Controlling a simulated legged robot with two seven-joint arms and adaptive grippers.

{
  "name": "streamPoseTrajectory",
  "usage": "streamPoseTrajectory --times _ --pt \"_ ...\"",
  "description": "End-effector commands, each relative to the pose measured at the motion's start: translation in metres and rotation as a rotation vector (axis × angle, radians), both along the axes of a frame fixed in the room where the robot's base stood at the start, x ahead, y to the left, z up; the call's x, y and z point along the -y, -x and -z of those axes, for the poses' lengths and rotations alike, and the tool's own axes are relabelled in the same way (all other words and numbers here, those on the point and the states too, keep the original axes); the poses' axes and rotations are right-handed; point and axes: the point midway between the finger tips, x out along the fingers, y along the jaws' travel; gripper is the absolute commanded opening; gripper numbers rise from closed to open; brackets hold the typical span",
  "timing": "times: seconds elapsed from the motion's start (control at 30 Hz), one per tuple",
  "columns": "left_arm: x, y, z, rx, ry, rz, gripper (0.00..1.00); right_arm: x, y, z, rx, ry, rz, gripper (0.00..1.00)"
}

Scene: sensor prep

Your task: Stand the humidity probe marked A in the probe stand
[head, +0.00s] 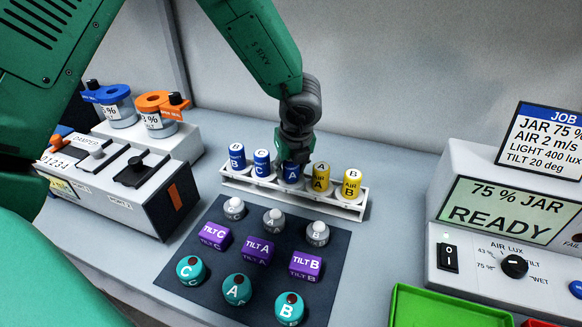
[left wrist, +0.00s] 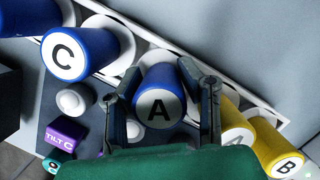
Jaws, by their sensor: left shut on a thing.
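A blue probe marked A (head: 291,174) is in the middle of the white probe stand (head: 232,181), in line with the other probes. My left gripper (head: 294,156) is over it from above, with its fingers closed on both sides of the probe. The left wrist view shows the blue probe A (left wrist: 160,108) between the two fingers (left wrist: 162,90), its lettered cap facing the camera. I cannot tell whether its base is fully seated. Blue probes B (head: 237,157) and C (head: 261,163) stand to its left. My right gripper is not in view.
Yellow probes A (head: 321,177) and B (head: 351,184) stand to the right. A dark mat (head: 222,262) in front bears grey, purple and teal sensors. A grey slider box (head: 120,185) and jars are at left, a console (head: 480,262) and green tray (head: 440,306) at right.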

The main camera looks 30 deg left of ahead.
Motion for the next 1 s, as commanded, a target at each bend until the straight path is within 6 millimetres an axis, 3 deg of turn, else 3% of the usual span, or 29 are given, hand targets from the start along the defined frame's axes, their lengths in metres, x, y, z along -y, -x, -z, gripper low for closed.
streamPoseTrajectory --times 0.67,0.7,0.77,0.97,1.0 --pt "-0.0001 -0.0003 0.0048 0.001 0.001 0.0 0.01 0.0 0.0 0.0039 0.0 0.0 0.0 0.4" --pt "0.0 -0.0003 0.0046 0.001 0.001 0.0 0.39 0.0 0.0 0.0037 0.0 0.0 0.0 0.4" --pt "0.0 -0.0003 0.0042 0.001 0.0 0.0 0.56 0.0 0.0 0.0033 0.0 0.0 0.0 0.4" --pt "-0.0001 -0.0002 0.0041 0.001 0.0 0.0 0.56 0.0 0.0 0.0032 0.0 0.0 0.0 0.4" --pt "-0.0001 -0.0001 0.0043 0.0 0.0 0.0 0.6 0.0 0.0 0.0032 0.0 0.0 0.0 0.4"
